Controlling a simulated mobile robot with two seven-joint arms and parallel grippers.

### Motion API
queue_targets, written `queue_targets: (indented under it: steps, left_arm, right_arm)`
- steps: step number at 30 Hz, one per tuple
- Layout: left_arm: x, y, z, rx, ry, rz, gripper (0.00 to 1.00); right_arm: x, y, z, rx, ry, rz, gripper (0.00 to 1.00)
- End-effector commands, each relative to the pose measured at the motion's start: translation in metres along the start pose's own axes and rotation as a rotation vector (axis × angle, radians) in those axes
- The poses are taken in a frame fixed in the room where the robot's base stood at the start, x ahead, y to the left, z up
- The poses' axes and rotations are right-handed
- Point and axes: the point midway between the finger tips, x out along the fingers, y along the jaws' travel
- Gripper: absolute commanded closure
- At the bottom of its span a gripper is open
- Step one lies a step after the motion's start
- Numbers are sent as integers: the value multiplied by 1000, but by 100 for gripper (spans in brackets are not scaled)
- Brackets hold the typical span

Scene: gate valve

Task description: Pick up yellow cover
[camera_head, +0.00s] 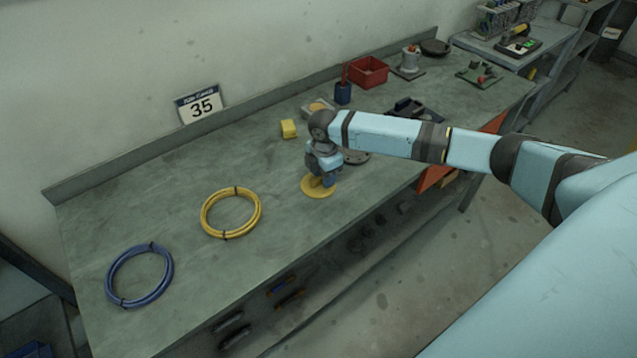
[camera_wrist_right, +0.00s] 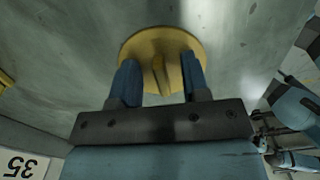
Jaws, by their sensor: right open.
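The yellow cover (camera_head: 316,192) is a flat round disc lying on the green-grey workbench, near its front edge in the head view. In the right wrist view the yellow cover (camera_wrist_right: 166,41) shows a narrow raised ridge across its middle. My right gripper (camera_head: 326,180) points down over the cover and hides part of it in the head view. In the wrist view my right gripper (camera_wrist_right: 158,72) is open, with one blue finger on each side of the ridge. Whether the fingers touch the cover I cannot tell. My left gripper is not in view.
A yellow cable coil (camera_head: 231,213) and a blue cable coil (camera_head: 139,275) lie to the left. A small yellow block (camera_head: 288,128) lies behind the cover. A red bin (camera_head: 368,72) stands at the back. A dark round part (camera_head: 357,157) lies partly behind my right arm.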

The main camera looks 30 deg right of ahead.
Motion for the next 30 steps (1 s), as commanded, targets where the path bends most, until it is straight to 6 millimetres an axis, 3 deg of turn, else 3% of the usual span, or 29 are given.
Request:
queue_targets:
  steps: [2,3,8,22,26,30]
  left_arm:
    - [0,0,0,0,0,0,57]
    - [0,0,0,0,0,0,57]
    - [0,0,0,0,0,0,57]
    - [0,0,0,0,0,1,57]
    - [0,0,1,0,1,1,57]
    - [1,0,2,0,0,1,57]
  right_arm:
    - [0,0,0,0,0,0,57]
    - [0,0,0,0,0,0,62]
    - [0,0,0,0,0,0,99]
    - [-7,1,0,0,0,1,100]
    - [-22,1,0,-1,1,4,100]
    - [-50,1,0,-1,0,4,100]
